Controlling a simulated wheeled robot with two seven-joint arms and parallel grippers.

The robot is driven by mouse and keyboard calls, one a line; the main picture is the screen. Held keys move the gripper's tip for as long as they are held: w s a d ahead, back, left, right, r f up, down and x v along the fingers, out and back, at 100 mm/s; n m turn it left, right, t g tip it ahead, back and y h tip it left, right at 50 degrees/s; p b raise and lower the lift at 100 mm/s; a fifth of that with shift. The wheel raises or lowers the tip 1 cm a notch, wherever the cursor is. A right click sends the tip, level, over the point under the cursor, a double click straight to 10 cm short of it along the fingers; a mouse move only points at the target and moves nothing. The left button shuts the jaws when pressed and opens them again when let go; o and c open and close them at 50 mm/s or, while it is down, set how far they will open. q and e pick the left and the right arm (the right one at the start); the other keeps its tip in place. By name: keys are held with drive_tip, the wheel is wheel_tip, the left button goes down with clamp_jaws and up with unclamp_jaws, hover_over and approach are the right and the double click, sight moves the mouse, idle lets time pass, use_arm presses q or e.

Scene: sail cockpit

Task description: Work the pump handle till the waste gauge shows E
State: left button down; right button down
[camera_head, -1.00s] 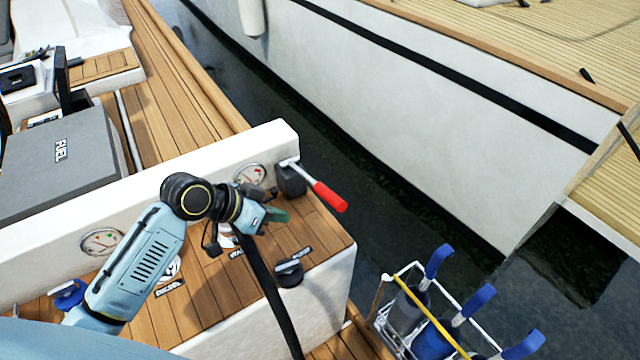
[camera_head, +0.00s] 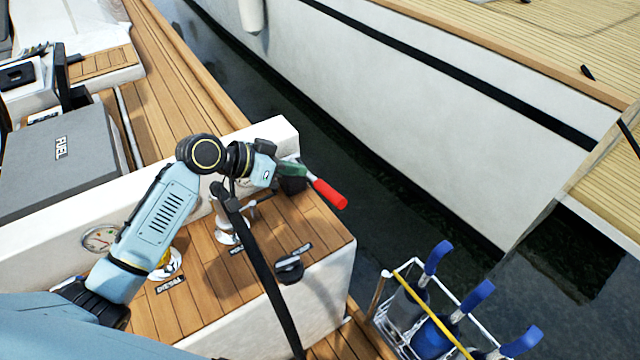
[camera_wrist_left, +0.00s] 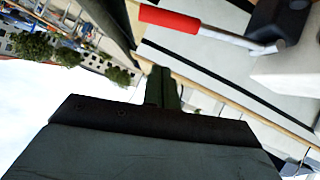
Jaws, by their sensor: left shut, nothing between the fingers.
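The pump handle has a red grip (camera_head: 329,193) and sticks out right from a dark pump body (camera_head: 293,185) at the cockpit wall's end. In the left wrist view the red grip (camera_wrist_left: 170,19) lies at the top, on a metal lever (camera_wrist_left: 228,37). My left gripper (camera_head: 294,168), with green-grey fingers, is shut and empty, close to the pump body and lever; I cannot tell whether it touches. In the wrist view its fingers (camera_wrist_left: 162,88) are below the grip, apart from it in the picture. The gauge beside the pump is mostly hidden behind my arm. My right gripper is not in view.
Another gauge (camera_head: 100,239) is on the wall at left. A black hose (camera_head: 262,262) rises over the deck fittings. A black cap (camera_head: 289,269) sits at the deck edge. A rack (camera_head: 408,318) with blue-handled items stands lower right. Water and a white hull (camera_head: 420,105) lie beyond.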

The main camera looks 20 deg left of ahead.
use_arm(q)
drive_tip(key=w+d+f, duration=0.3)
drive_tip(key=d+f, duration=0.1)
drive_tip(key=f, duration=0.3)
drive_tip(key=shift+w+d, duration=0.15)
drive_tip(key=shift+d, duration=0.25)
